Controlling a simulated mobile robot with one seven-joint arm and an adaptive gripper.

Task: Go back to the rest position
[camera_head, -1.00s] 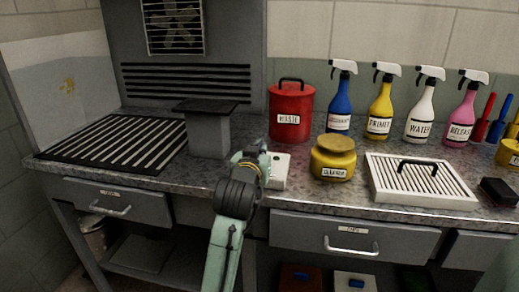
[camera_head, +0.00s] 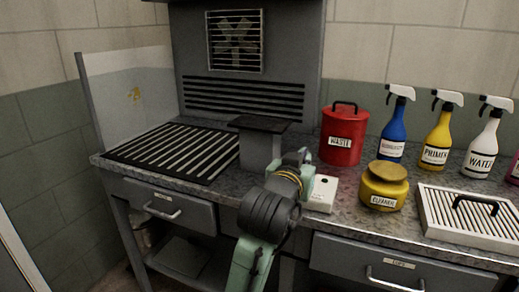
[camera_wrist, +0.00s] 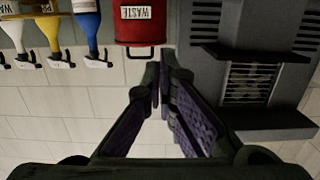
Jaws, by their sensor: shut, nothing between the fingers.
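My arm rises from the bottom of the head view, and its wrist end (camera_head: 292,178) is in front of the bench, by a small white box (camera_head: 321,194). The fingers are hidden there. In the wrist view my gripper (camera_wrist: 163,72) is shut and empty, its two fingertips together. The wrist view is upside down, with the red waste can (camera_wrist: 138,24) and the spray bottles beyond the fingers. I see no object held.
The metal bench (camera_head: 340,222) holds a red waste can (camera_head: 343,136), a yellow cleaner jar (camera_head: 384,190), several spray bottles and a white slatted tray (camera_head: 432,212). A pedestal (camera_head: 260,150) and a black grille (camera_head: 170,152) are at left. Drawers (camera_head: 165,207) line the front.

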